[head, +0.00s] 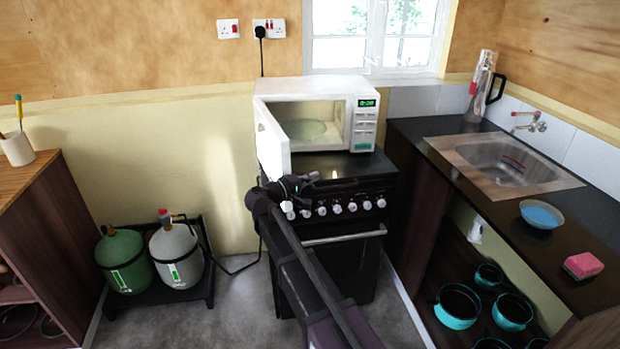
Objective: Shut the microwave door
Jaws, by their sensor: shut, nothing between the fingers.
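The white microwave (364,122) stands on top of the black stove, with a lit green display at its upper right. Its door (271,143) is hinged at the left and stands wide open, swung out toward me. The bright inside and the glass plate (304,130) show. My gripper (314,177) is shut and empty, in front of the stove top, near the lower free end of the door. I cannot tell whether my wrist touches the door.
The black stove (345,232) has a row of knobs and a front handle. A counter with a sink (511,165) is at the right. Two gas cylinders (177,255) stand on a low rack at the left.

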